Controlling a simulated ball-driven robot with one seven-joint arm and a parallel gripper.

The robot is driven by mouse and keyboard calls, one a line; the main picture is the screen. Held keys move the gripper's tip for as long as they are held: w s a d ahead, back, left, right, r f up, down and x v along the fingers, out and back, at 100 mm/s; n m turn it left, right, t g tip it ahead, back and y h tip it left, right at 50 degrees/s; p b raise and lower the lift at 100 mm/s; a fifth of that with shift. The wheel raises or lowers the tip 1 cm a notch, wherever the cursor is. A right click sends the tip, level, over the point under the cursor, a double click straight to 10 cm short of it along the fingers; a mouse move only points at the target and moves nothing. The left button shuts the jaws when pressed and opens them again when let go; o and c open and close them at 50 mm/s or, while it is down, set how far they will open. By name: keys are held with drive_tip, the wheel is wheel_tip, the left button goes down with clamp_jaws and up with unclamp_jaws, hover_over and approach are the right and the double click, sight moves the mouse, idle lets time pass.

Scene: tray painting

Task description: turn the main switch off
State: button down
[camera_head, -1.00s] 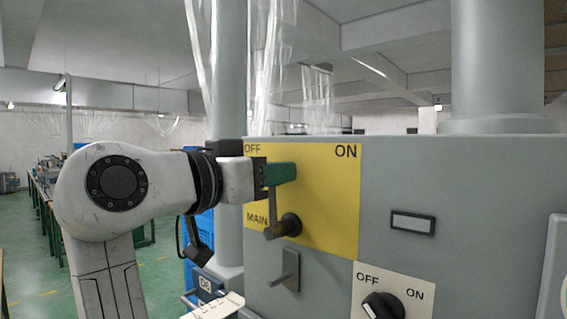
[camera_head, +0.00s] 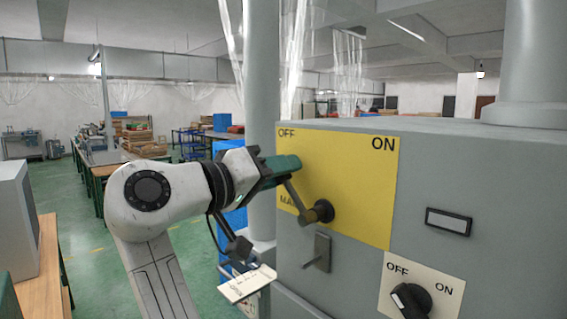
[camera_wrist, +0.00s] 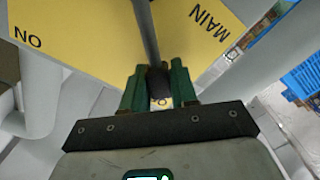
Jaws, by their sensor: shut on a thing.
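The main switch is a grey lever (camera_head: 297,197) on a dark round hub (camera_head: 319,212), on a yellow plate (camera_head: 360,185) marked OFF at upper left, ON at upper right and MAIN at lower left. The lever slants up and left from the hub, toward the OFF side. My gripper (camera_head: 285,166) is shut on the lever's upper end, and its green fingers hide that end. In the wrist view the lever (camera_wrist: 147,35) runs down between the green fingers (camera_wrist: 159,92). The lever partly covers the word MAIN in the head view.
The plate is on a grey cabinet (camera_head: 350,288). Below it are a small metal latch (camera_head: 318,254) and a black rotary knob (camera_head: 411,300) on a pale OFF/ON plate. A paper tag (camera_head: 247,284) lies below my wrist. Left stands a wooden table (camera_head: 45,270) with open floor beyond.

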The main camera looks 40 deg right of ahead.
drive_tip(key=shift+w+f, duration=0.1)
idle(0.4)
drive_tip(key=c, duration=1)
unclamp_jaws()
drive_tip(key=shift+o, duration=0.2)
drive_tip(key=a+b, duration=0.2)
drive_tip(key=a, duration=0.8)
drive_tip(key=shift+a+b, duration=0.4)
drive_tip(key=shift+a, duration=0.1)
